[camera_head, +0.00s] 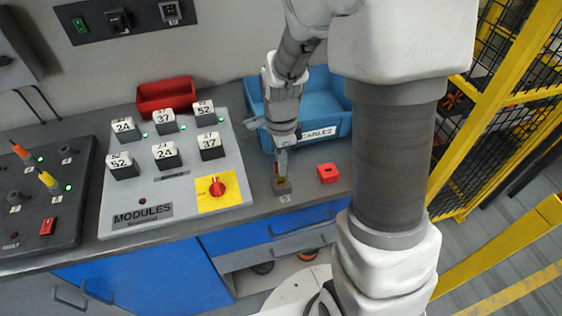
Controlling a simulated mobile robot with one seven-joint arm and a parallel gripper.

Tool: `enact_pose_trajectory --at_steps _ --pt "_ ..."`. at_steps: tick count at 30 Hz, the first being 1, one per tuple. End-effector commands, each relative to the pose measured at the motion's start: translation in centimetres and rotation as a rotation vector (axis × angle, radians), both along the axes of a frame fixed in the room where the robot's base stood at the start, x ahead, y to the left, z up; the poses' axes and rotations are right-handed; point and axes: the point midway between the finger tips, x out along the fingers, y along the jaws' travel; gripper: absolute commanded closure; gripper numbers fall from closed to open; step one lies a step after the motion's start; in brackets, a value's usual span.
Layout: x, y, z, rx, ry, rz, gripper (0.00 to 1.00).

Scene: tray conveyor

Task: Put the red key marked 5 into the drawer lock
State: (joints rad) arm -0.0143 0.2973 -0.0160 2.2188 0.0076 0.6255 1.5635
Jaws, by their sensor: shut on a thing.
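My gripper (281,170) points down at the front of the counter, shut on a small red thing (277,169), which looks like the red key. The fingers hide most of it, and I cannot read a 5 on it. Directly below is a small dark brown-grey block (283,188) on the counter, which looks like the drawer lock. The held piece is at or just above its top; I cannot tell whether it is inside. A blue drawer front (290,226) with a grey handle is under the counter below the block.
A red block (328,173) lies right of the lock block. A blue bin (336,110) labelled CABLES stands behind my gripper. A grey MODULES panel (115,195) with numbered blocks and a red knob (216,187) is to the left. A red bin (166,97) stands behind it.

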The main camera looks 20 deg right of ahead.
Motion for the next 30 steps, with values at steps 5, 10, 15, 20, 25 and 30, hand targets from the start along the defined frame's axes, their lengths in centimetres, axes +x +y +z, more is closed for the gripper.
enact_pose_trajectory --at_steps 5,10,15,20,25,30 --pt "0.0 0.0 -0.4 0.0 0.0 0.0 1.0" --pt "0.0 0.0 -0.9 0.0 0.0 0.0 1.0" --pt "0.0 0.0 -1.3 0.0 0.0 0.0 1.0" --pt "0.0 0.0 -1.7 0.0 0.001 0.0 1.0" --pt "0.0 0.0 -2.1 0.0 0.001 0.0 1.0" --pt "0.0 0.0 -2.6 0.0 0.001 0.0 1.0"
